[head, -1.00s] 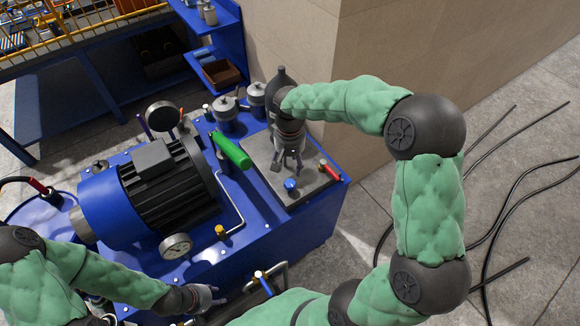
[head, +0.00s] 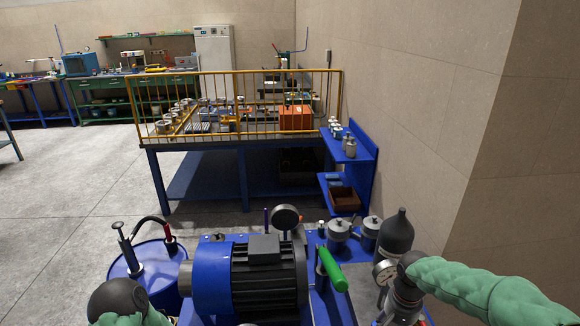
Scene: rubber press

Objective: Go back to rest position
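The blue machine with its black and blue electric motor (head: 250,278) and the green-handled lever (head: 331,270) fills the bottom middle of the head view. My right arm comes in from the right edge. My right gripper (head: 401,304) points down at the bottom edge beside the dark bottle-shaped cylinder (head: 397,235); its fingers are cut off, so its opening is hidden. Part of my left arm shows at the bottom left, but my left gripper is out of the frame.
A blue drum (head: 150,268) stands left of the motor. A wall corner rises close on the right. A blue shelf (head: 366,162) with metal pots and a brown box (head: 344,199) stands behind the machine. A yellow-railed bench (head: 243,143) is farther back. The floor at left is clear.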

